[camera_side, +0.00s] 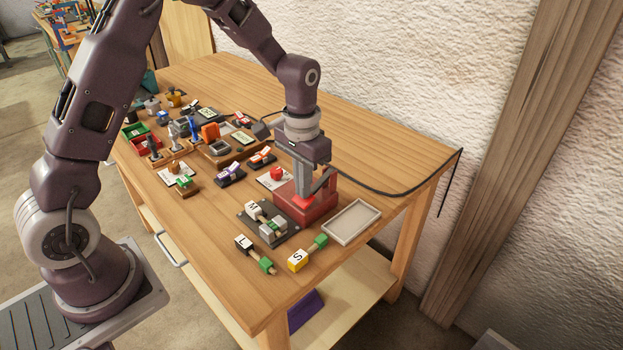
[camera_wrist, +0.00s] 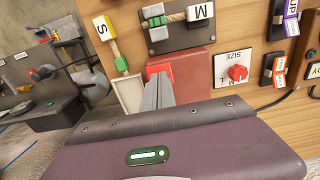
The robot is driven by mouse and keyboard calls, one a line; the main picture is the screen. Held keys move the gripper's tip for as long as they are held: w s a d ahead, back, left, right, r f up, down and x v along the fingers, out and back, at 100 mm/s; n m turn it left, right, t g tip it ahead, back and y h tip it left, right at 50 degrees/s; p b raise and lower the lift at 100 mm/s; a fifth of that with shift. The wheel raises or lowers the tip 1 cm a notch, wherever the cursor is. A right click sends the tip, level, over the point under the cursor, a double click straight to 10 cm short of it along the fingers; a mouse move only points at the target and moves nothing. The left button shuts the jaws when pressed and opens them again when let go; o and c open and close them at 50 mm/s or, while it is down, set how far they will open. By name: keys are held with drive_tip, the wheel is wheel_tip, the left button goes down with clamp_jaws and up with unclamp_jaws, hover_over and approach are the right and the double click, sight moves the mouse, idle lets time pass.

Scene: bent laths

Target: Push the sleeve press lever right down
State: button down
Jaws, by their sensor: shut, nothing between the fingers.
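The sleeve press (camera_side: 318,210) is a dark red block on the table near its right end; it also shows in the wrist view (camera_wrist: 193,66). A brighter red pad (camera_side: 304,201) sits at its top, and it shows in the wrist view (camera_wrist: 158,69). My gripper (camera_side: 302,193) is shut and empty, pointing down over the pad. The fingertips appear to meet the pad, but I cannot tell whether they touch. In the wrist view the grey fingers (camera_wrist: 157,92) cover part of pad and block. How far down the lever is cannot be told.
A dark plate (camera_side: 248,220) with an M block and grey clamp lies left of the press. An empty white tray (camera_side: 353,222) lies right. An L piece (camera_side: 243,243) and S piece (camera_side: 297,260) lie in front. A red size knob (camera_side: 277,173) stands behind.

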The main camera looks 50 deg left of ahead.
drive_tip(key=shift+r, duration=0.1)
idle(0.3)
wheel_tip(320, 180, up, 9)
idle(0.7)
drive_tip(key=s+d+r+t, duration=0.2)
drive_tip(key=s+r+t, duration=0.1)
drive_tip(key=s+r, duration=0.9)
drive_tip(key=s+f+t, duration=0.2)
drive_tip(key=s, duration=1)
drive_tip(key=shift+s+t, duration=0.3)
drive_tip(key=shift+s, duration=0.1)
